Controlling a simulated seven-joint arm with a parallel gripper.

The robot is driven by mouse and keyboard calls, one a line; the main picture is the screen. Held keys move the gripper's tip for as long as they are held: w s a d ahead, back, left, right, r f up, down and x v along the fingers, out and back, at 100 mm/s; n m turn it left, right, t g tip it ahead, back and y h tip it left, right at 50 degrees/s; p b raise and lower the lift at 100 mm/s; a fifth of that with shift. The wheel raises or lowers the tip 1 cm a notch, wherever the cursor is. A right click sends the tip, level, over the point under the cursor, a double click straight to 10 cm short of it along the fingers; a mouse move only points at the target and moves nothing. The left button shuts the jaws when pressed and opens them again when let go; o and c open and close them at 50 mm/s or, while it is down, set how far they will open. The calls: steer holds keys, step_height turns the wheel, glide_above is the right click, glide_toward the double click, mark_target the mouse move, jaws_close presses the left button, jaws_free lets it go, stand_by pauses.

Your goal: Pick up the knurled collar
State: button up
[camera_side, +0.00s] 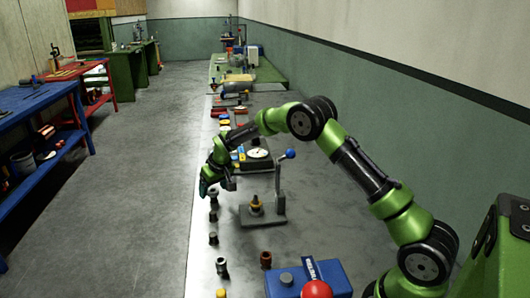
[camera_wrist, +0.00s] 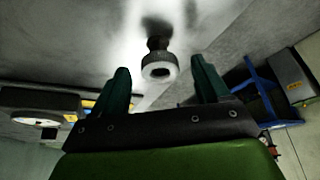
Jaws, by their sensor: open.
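My gripper (camera_side: 207,186) is over the left edge of the long grey bench, open and empty. In the wrist view, my two dark green fingers (camera_wrist: 160,65) stand apart. Between and beyond their tips is a small dark part with a pale ring-shaped end (camera_wrist: 159,67), which looks like the knurled collar. No finger visibly touches it. In the side view, a small dark part (camera_side: 213,197) that seems to be the same one stands just below my gripper. Knurling is too small to make out.
Several small parts, including a dark one (camera_side: 213,239) and a silver one (camera_side: 221,266), line the bench's left edge. A press with a blue-knobbed lever (camera_side: 279,195) stands to the right. A blue box (camera_side: 335,276) is nearer. A dial gauge (camera_side: 258,154) is behind.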

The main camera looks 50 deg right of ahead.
mark_target(214, 193)
steer(key=c, duration=1.1)
steer(key=shift+r, duration=0.15)
steer(key=shift+r, duration=0.4)
step_height(214, 193, up, 11)
steer(key=s+f+m+h, duration=0.1)
steer(key=s+m, duration=0.2)
steer(key=s, duration=0.2)
steer(key=s+d+f+m+g+h, duration=0.1)
steer(key=s+m, duration=0.2)
steer(key=s, duration=0.2)
steer(key=s+d+m+g+h, duration=0.1)
steer(key=s+m, duration=0.2)
steer(key=s, duration=0.2)
steer(key=shift+s+f, duration=0.25)
steer(key=shift+f, duration=0.15)
